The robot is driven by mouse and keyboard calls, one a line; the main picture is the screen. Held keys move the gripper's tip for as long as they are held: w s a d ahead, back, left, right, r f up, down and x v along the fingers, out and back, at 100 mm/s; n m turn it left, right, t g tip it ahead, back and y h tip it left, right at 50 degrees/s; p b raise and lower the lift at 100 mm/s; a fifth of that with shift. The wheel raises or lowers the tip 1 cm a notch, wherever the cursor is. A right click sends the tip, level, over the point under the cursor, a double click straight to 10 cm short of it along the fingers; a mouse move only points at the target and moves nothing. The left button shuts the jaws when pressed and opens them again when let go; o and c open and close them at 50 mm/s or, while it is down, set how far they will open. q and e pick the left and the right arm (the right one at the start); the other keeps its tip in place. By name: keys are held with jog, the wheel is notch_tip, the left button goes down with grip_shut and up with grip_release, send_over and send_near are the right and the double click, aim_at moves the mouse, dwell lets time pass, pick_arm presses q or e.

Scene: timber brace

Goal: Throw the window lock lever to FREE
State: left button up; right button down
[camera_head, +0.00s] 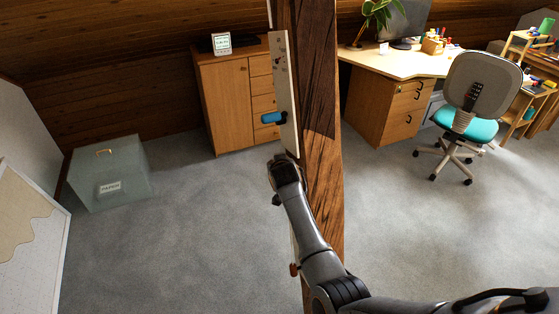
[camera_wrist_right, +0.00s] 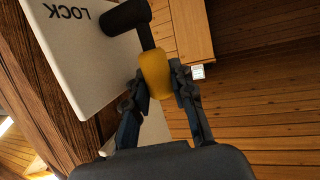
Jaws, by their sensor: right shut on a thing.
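The lock's yellow grip (camera_wrist_right: 156,74) sits at the end of a black lever arm with a thick black pivot (camera_wrist_right: 126,16), beside a pale plate (camera_wrist_right: 85,60) on the timber post. The plate reads LOCK, upside down in the right wrist view. My right gripper (camera_wrist_right: 158,85) is shut on the yellow grip, one finger on each side. In the head view my right gripper (camera_head: 279,163) is at the side of the post (camera_head: 322,160), and it and the arm hide the yellow grip. No FREE marking is visible. My left gripper is not in view.
A blue handle (camera_head: 272,117) sticks out from a pale plate (camera_head: 281,70) above my right gripper. An orange-brown piece (camera_head: 294,269) shows lower on the post. A cabinet (camera_head: 232,105), grey box (camera_head: 108,173), desk (camera_head: 395,62) and chair (camera_head: 480,90) stand behind; carpet between is clear.

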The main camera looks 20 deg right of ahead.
jog(key=shift+f, duration=0.15)
dwell(0.3)
jog(key=c, duration=1.4)
grip_release()
jog(key=shift+w, duration=0.15)
jog(key=shift+v, duration=3.75)
